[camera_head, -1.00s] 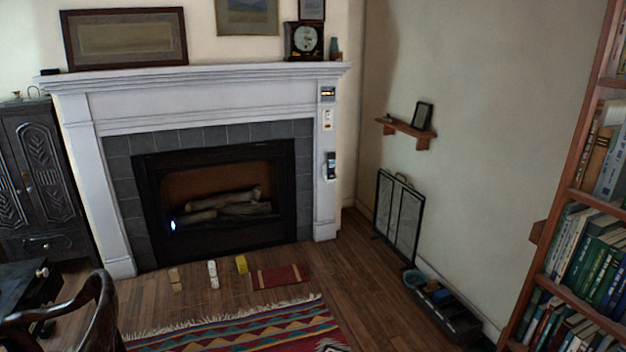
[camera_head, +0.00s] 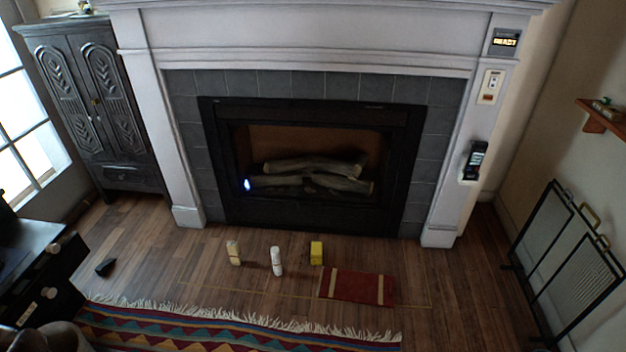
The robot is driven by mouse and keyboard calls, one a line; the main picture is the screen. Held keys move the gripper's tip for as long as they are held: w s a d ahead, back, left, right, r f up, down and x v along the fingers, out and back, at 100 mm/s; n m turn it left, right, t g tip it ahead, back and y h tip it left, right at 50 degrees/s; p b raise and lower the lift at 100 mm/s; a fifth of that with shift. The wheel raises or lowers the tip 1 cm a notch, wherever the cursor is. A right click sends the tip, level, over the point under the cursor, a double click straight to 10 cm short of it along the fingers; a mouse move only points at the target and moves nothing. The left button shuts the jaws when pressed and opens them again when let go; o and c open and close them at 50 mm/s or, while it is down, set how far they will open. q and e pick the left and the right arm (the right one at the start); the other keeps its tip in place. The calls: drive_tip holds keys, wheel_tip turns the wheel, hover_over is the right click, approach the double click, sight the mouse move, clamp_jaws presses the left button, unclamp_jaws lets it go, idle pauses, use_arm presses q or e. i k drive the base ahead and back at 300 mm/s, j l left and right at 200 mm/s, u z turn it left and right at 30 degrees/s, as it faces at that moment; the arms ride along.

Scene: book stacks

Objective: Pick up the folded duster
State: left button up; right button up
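A small yellow block-like thing (camera_head: 316,253), which looks like the folded duster, stands on the wooden floor in front of the fireplace. It is just above the upper left corner of a flat dark red mat (camera_head: 341,285) with two tan stripes. To its left stand a white upright thing (camera_head: 277,261) and a tan upright thing (camera_head: 233,252). All are apart from one another. Neither of my grippers is in view.
A fringed patterned rug (camera_head: 220,332) lies on the near floor. The fireplace surround (camera_head: 440,210) stands behind the small things. A folding screen (camera_head: 565,265) leans at right; a dark cabinet (camera_head: 100,110) and dark furniture (camera_head: 35,265) stand at left. Floor between rug and hearth is mostly clear.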

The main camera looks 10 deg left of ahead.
sight(316, 256)
drive_tip(key=i+j, duration=0.2)
drive_tip(key=i, duration=0.3)
drive_tip(key=i+j+z, duration=0.1)
drive_tip(key=i+j, duration=0.15)
drive_tip(key=i, duration=0.2)
drive_tip(key=i+j, duration=0.25)
drive_tip(key=i, duration=0.25)
